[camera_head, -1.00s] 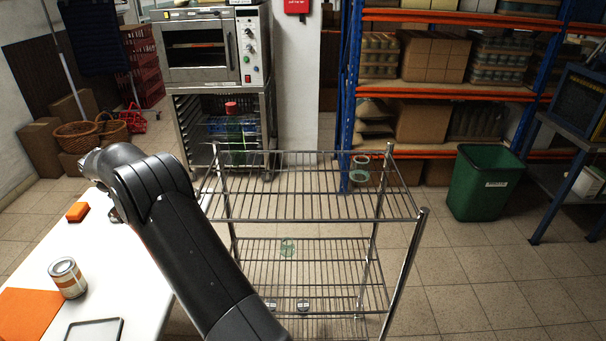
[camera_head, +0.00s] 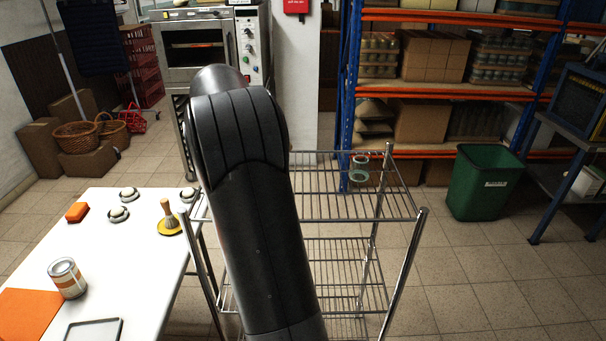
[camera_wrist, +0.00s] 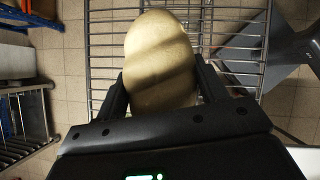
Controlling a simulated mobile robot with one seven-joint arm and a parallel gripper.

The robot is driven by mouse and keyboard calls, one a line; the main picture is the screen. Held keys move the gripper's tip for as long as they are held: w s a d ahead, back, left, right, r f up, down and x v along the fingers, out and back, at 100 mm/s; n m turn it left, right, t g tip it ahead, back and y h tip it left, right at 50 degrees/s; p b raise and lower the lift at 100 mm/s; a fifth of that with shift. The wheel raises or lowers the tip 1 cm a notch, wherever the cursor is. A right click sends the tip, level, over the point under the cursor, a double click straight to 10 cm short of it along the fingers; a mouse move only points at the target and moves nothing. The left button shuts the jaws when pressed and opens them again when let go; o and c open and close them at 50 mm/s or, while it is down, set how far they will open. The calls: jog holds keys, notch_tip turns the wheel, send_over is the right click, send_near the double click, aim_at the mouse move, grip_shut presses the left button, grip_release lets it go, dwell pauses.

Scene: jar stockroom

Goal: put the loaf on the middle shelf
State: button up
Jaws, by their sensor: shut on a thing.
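The loaf (camera_wrist: 160,60) is a pale tan oval in the wrist view. My gripper (camera_wrist: 161,88) is shut on it, one finger on each side. Wire rack bars show beyond the loaf, but I cannot tell its height over them. In the head view my arm hides the gripper and loaf. The wire rack has a top shelf (camera_head: 325,205) and a middle shelf (camera_head: 345,262) below it. My arm covers the left and centre of both shelves.
A greenish glass jar (camera_head: 360,172) stands at the top shelf's back right. The white table (camera_head: 125,262) at left holds a striped can (camera_head: 67,278), several small round items and a wooden-handled tool (camera_head: 169,220). A green bin (camera_head: 484,183) stands right.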

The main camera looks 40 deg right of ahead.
jog(key=s+d+r+m, duration=0.1)
jog(key=s+d+r, duration=0.1)
jog(key=s+d, duration=0.5)
jog(key=s+d+r, duration=0.2)
jog(key=s+d, duration=0.2)
jog(key=s, duration=0.7)
send_over(311, 178)
jog(key=w+a, duration=0.1)
jog(key=a, duration=0.1)
notch_tip(311, 178, down, 7)
jog(key=shift+r, duration=0.2)
jog(key=shift+w+f, duration=0.1)
jog(key=shift+f, duration=1.95)
jog(key=shift+f, duration=0.15)
jog(key=o, duration=1.1)
